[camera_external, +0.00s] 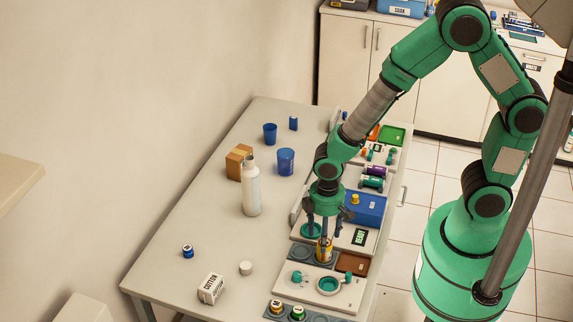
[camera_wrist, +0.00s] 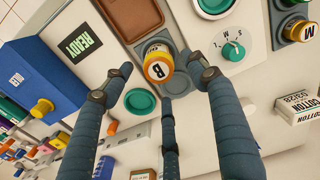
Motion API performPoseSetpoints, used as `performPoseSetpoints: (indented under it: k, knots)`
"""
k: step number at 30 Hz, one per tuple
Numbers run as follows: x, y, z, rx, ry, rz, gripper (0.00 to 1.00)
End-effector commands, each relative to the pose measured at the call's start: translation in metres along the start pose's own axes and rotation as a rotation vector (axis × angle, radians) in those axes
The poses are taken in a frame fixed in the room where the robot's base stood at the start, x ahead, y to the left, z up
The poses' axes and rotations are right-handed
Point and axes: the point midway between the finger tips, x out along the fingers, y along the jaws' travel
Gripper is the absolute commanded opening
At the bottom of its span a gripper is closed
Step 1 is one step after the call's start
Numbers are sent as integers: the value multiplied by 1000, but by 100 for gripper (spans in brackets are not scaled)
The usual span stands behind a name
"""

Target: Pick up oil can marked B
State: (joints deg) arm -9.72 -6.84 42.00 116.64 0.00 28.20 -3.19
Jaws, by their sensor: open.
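The oil can marked B (camera_wrist: 158,66) has a yellow and white top with a black B. It stands upright in a grey holder in the wrist view, and its yellow-orange body (camera_external: 325,251) shows at my fingertips in the external view. My gripper (camera_wrist: 158,82) is open. Its three dark ribbed fingers spread to the left, right and below the can in the wrist view, with no clear contact. In the external view my gripper (camera_external: 325,234) points down over the can, partly hiding it.
A brown tray (camera_wrist: 130,14), a READY sign (camera_wrist: 78,42), a green round part (camera_wrist: 140,101) and a dial (camera_wrist: 231,47) lie close around the can. A blue box (camera_external: 366,208) stands behind. A white bottle (camera_external: 251,188) stands left.

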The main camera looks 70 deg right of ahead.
Motion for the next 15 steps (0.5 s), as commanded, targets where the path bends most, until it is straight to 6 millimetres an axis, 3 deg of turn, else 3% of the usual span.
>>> performPoseSetpoints:
  k: [15]
  knots:
    - [9,0,0,0,0,0,58]
